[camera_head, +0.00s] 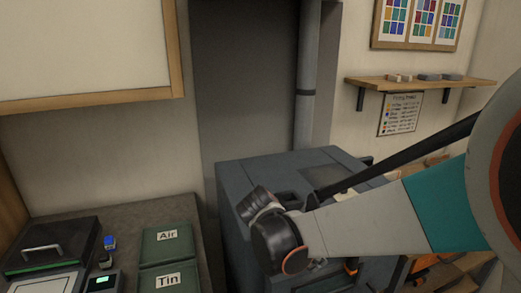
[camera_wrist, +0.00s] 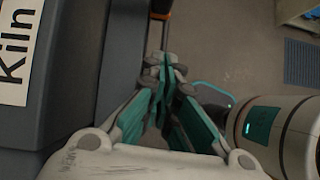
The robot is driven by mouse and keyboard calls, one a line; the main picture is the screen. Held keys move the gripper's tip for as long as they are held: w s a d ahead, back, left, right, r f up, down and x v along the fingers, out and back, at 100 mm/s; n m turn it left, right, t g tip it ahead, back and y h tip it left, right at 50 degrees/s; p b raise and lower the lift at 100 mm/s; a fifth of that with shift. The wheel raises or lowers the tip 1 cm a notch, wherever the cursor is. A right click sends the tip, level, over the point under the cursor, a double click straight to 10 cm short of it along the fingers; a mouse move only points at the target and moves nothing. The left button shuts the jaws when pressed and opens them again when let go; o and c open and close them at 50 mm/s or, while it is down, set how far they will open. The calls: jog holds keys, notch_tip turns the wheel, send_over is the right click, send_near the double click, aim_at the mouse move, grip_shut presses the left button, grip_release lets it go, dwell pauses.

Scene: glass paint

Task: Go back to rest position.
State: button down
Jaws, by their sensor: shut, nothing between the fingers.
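My gripper (camera_wrist: 165,66) is in the wrist view, with its teal and grey fingers closed together and nothing between them. It points down past the side of a dark grey kiln (camera_wrist: 90,60), which carries a white "Kiln" label (camera_wrist: 16,50). In the head view, my arm reaches in from the right in front of the kiln (camera_head: 290,170). The gripper itself is hidden behind the arm there.
A wall shelf (camera_head: 420,83) is at upper right. Open floor (camera_wrist: 230,50) shows beside the kiln in the wrist view.

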jog(key=s+d+m+t+y+b, duration=0.1)
jog(key=s+d+m+y+b, duration=0.3)
jog(key=d+m, duration=0.45)
jog(key=s+a+m+t+y+b, duration=0.3)
jog(key=s+m+t, duration=0.1)
jog(key=s+m, duration=0.6)
jog(key=shift+s+a+m+b, duration=0.3)
jog(key=shift+s+a+m, duration=0.05)
jog(key=shift+m, duration=0.8)
